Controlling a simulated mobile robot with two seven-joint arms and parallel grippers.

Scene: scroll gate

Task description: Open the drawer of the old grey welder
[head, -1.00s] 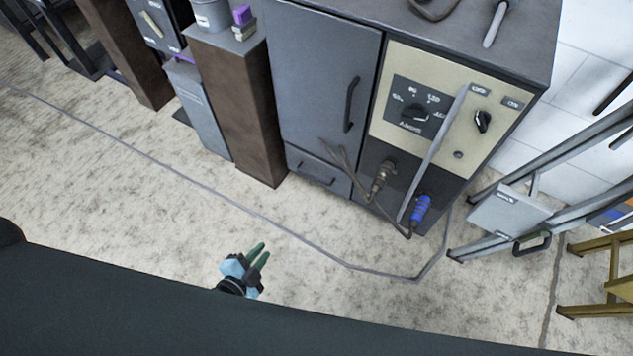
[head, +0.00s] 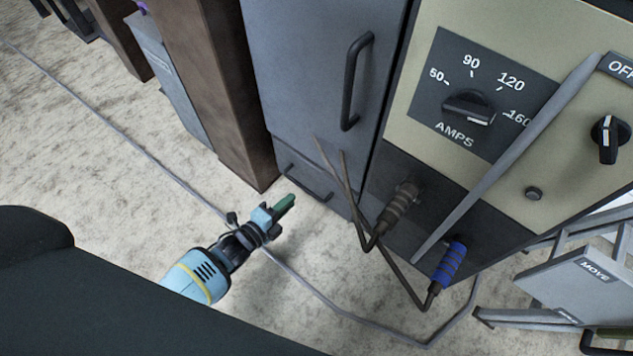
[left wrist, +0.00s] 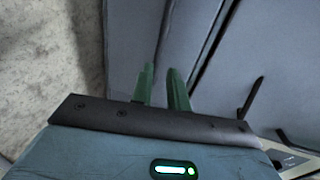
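The old grey welder's tall grey door (head: 310,70) has a dark upright handle (head: 355,85). Below the door is the low drawer (head: 325,208), which looks shut, with a small dark bar handle (head: 307,184). My left gripper (head: 288,203) is just in front of the drawer's lower left, close to the handle but apart from it in the head view. In the left wrist view its two green fingers (left wrist: 160,70) stand a little apart with nothing between them, facing grey panels. A dark bar (left wrist: 250,98) shows to their right; I cannot tell which handle it is. My right gripper is out of view.
Two cable plugs, one brown (head: 398,206) and one blue (head: 449,265), stick out of the welder right of the drawer, with cables hanging nearby. A brown post (head: 225,90) stands close on the left. A grey cable (head: 315,290) crosses the floor.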

